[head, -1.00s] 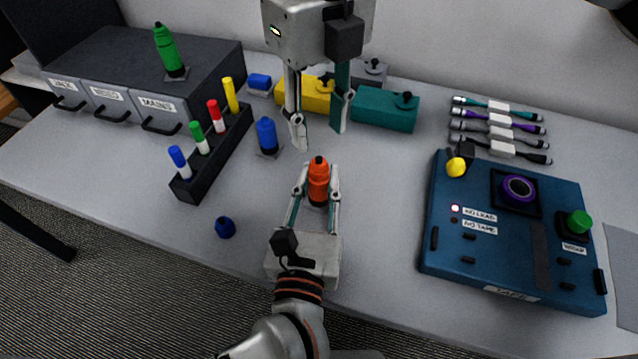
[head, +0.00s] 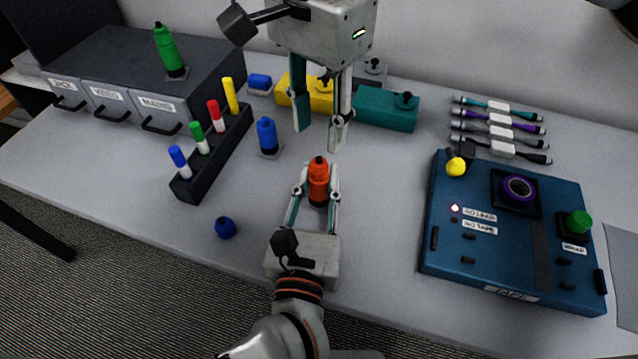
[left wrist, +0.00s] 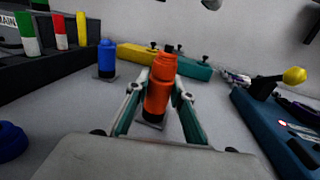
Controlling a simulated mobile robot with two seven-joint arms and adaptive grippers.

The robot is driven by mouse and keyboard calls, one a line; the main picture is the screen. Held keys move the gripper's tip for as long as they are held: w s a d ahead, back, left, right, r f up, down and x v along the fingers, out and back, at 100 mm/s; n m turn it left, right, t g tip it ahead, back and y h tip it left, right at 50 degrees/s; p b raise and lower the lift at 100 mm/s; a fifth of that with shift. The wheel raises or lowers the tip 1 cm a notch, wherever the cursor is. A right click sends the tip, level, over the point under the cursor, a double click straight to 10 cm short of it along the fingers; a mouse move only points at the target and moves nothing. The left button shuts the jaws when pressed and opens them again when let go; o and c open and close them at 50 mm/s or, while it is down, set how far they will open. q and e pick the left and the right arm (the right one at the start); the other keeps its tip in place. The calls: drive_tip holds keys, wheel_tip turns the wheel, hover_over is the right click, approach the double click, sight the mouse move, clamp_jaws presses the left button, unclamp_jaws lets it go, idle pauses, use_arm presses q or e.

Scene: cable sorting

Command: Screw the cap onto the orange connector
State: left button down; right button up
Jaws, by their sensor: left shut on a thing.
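The orange connector (head: 318,188) stands upright on the table at the middle of the head view. My left gripper (head: 318,196) is shut around its body from the front. The left wrist view also shows the connector (left wrist: 158,95) between the fingers, its dark base on a small plate. An orange cap-like piece (head: 318,167) with a dark tip sits on its top; I cannot tell how tightly it is seated. My right gripper (head: 320,138) points down just above and behind the connector, its fingers apart and empty.
A blue cap (head: 225,228) lies front left. A blue connector (head: 266,135) stands behind it, beside the marker rack (head: 215,155). A blue tape machine (head: 500,270) is at right. Yellow (head: 300,92) and teal (head: 385,109) boxes are behind. The table around the connector is clear.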

sight(319, 158)
drive_tip(key=n, duration=0.4)
drive_tip(key=shift+n, duration=0.4)
drive_tip(key=shift+f, duration=0.1)
drive_tip(key=shift+f, duration=3.9)
clamp_jaws()
